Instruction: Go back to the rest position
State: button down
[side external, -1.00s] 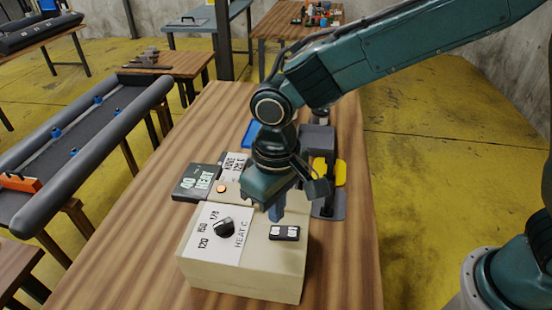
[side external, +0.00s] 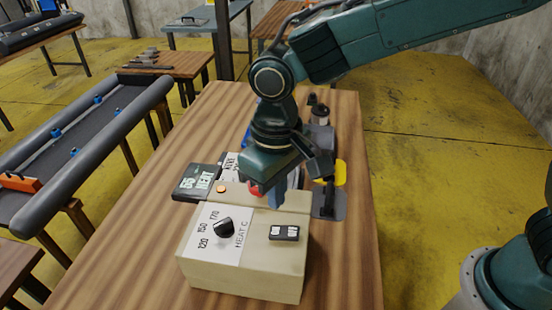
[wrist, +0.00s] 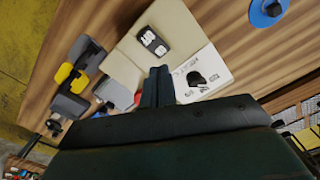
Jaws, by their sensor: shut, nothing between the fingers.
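My gripper (side external: 292,181) is shut and empty, above the rear part of the beige heater box (side external: 245,280). In the wrist view my closed fingers (wrist: 157,72) appear over the box, apart from the knob and switch. The box top carries a black dial knob (side external: 223,227) on a white plate marked 120, 150, 170 and HEAT C. A black rocker switch (side external: 285,233) is to its right. A dark display (side external: 196,182) showing a number and HEAT stands behind the box. A red part (side external: 254,190) shows partly beside my gripper.
A grey holder with a yellow part (side external: 341,172) stands behind the box at the right. A blue disc with a black knob (wrist: 268,10) lies on the wooden table (side external: 150,235).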

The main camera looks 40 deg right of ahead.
jog(key=shift+d, duration=0.1)
jog(key=s+d+r+m+t, duration=0.1)
jog(key=s+d+r, duration=0.25)
jog(key=d, duration=0.35)
jog(key=s+d+r+t, duration=0.2)
jog(key=d+r, duration=0.2)
jog(key=d, duration=0.3)
jog(key=s+d+r+m+t, duration=0.1)
jog(key=s+d+r, duration=0.2)
jog(key=d, duration=0.4)
jog(key=s+d+m+t, duration=0.1)
jog(key=s+d, duration=0.4)
jog(key=s, duration=0.2)
jog(key=shift+s+d+f+t, duration=0.3)
jog(key=shift+s+d, duration=0.05)
